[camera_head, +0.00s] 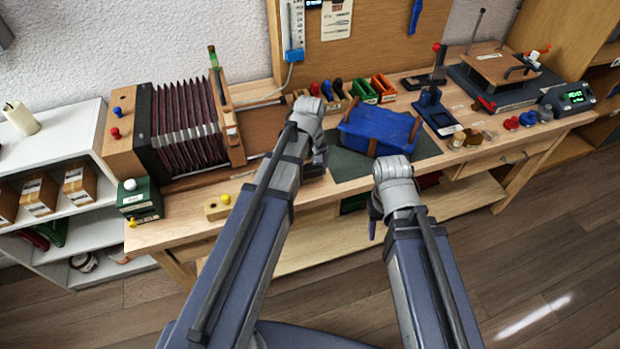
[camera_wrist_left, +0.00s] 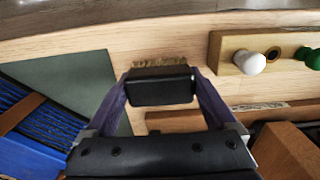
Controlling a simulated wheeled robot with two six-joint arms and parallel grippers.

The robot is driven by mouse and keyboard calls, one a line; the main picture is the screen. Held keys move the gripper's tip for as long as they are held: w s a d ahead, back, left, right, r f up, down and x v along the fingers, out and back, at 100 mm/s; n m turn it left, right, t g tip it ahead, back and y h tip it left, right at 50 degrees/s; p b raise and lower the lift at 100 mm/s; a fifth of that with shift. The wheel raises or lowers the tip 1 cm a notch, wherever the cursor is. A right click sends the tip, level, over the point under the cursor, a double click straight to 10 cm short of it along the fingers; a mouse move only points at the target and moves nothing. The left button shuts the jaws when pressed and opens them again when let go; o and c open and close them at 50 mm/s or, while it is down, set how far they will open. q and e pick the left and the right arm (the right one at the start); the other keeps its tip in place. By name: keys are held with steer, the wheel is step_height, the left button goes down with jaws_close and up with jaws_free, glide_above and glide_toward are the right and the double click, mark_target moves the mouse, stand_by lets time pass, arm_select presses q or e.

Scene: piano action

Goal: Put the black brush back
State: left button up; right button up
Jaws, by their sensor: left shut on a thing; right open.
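The black brush (camera_wrist_left: 160,87) is between the fingers of my left gripper (camera_wrist_left: 162,80) in the left wrist view. It has a black block body and tan bristles that point away from the palm.
A blue ribbed piece with wooden bars (camera_head: 372,128) lies on the dark green mat (camera_head: 347,167). A bellows unit (camera_head: 188,125) stands to the left. Small coloured bins (camera_head: 362,92) line the back. A wooden block with knobs (camera_wrist_left: 228,52) shows in the left wrist view.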

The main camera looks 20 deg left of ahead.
mark_target(310, 167)
arm_select(q)
steer(key=shift+f+b, duration=0.3)
steer(key=shift+f, duration=0.5)
arm_select(e)
steer(key=shift+f, duration=0.75)
arm_select(q)
steer(key=shift+f, duration=0.2)
steer(key=o, duration=0.9)
arm_select(e)
steer(key=shift+f, duration=0.15)
arm_select(q)
steer(key=shift+r, duration=0.1)
step_height(310, 167, up, 12)
steer(key=p, duration=1.2)
steer(key=shift+r, duration=0.2)
steer(key=s+d+m, duration=0.3)
steer(key=s, duration=0.1)
steer(key=s+d+m, duration=0.4)
steer(key=s, duration=0.1)
steer(key=s+d+m+y, duration=0.1)
steer(key=s+d+m, duration=0.2)
steer(key=s, duration=0.2)
steer(key=shift+s+d+m, duration=0.15)
steer(key=shift+d+m, duration=0.1)
steer(key=shift+m, duration=0.05)
arm_select(e)
step_height(310, 167, up, 12)
